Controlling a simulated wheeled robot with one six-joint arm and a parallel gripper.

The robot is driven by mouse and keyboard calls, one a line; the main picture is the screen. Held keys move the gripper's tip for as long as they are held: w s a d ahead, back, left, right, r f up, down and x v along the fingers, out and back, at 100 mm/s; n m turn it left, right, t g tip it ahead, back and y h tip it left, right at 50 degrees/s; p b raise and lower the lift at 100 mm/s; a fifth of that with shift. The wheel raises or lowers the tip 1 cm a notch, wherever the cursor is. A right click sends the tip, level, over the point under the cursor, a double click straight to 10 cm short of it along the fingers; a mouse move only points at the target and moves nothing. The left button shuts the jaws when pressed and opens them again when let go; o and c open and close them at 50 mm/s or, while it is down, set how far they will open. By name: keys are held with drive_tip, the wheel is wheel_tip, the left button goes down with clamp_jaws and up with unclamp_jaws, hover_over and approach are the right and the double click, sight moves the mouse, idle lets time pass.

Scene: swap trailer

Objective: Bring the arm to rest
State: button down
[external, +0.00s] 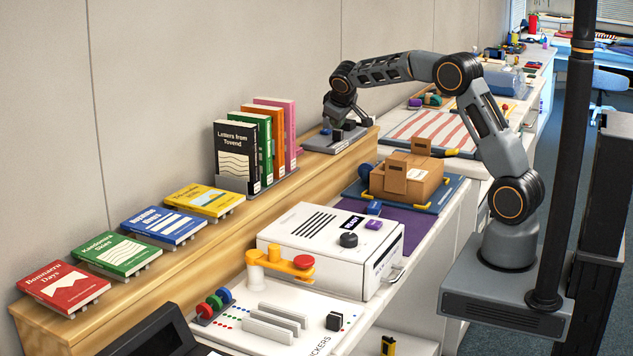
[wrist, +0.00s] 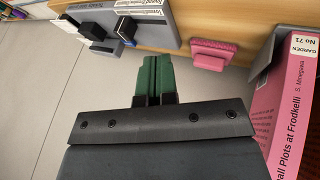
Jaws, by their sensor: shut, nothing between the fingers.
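My arm reaches leftward from its base in the external view, its elbow raised and its wrist bent down over the wooden shelf (external: 190,262). My gripper (external: 337,128) hangs low above a grey plate (external: 325,143) at the far end of the shelf. In the wrist view the green fingers of my gripper (wrist: 152,75) are together with nothing held between them. Whether the fingertips touch the plate cannot be told.
Upright books stand close by, with the pink book (external: 279,118) nearest; it also fills the right of the wrist view (wrist: 292,120). A pink block (wrist: 212,53) sits near the fingers. Below the shelf are a cardboard box (external: 425,185) and a white machine (external: 320,265).

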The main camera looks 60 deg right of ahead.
drive_tip(key=s+a+y, duration=0.1)
drive_tip(key=s+a, duration=0.5)
drive_tip(key=s, duration=0.4)
drive_tip(key=s+a+y, duration=0.2)
drive_tip(key=s+a, duration=0.5)
drive_tip(key=s, duration=0.4)
drive_tip(key=s+a+n+y, duration=0.1)
drive_tip(key=s+a+y, duration=0.1)
drive_tip(key=s+a, duration=0.4)
drive_tip(key=s, duration=0.5)
drive_tip(key=shift+a+f, duration=0.2)
drive_tip(key=shift+f, duration=0.15)
